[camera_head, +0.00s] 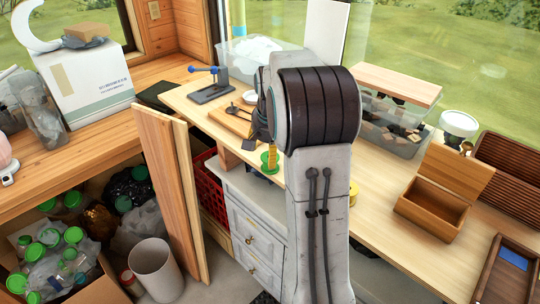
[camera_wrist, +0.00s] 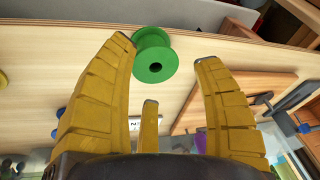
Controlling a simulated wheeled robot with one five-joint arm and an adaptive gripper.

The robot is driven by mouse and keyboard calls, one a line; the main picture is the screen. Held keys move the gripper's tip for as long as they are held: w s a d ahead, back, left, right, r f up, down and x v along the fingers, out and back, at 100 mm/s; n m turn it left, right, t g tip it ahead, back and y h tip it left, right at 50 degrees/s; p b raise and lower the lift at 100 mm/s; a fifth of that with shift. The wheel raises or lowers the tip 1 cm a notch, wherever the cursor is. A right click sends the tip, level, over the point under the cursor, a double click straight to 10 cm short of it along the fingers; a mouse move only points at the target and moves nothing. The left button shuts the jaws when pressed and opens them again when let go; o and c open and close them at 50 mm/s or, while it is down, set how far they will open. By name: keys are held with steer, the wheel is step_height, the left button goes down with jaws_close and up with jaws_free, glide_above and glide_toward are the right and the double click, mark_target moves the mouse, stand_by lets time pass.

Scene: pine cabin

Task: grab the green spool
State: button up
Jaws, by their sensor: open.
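The green spool (camera_wrist: 154,66) stands on the light wooden table, near its edge, in the wrist view. Its round flange and dark centre hole face the camera. My gripper (camera_wrist: 165,50) is open, with its yellow fingers spread. The left fingertip overlaps the spool's left side in the picture; the right fingertip is off to its right. I cannot tell whether any finger touches it. In the head view the spool (camera_head: 264,160) shows beside a yellow finger of my gripper (camera_head: 271,156), partly hidden by the finger and my arm.
A wooden board (camera_wrist: 236,88) lies right of the spool in the wrist view. A blue-handled vise (camera_head: 211,92) stands at the table's far left end. A clear bin (camera_head: 392,138), an open wooden box (camera_head: 430,208) and a tray (camera_head: 490,285) occupy the right side.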

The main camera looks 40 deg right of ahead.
steer(key=p, duration=0.1)
steer(key=f+p, duration=0.1)
steer(key=shift+w+d+f+p, duration=0.1)
steer(key=shift+w+f+p, duration=0.15)
steer(key=shift+p, duration=0.1)
steer(key=shift+p+x, duration=0.8)
steer(key=shift+x, duration=0.3)
steer(key=shift+c, duration=0.4)
steer(key=c, duration=0.8)
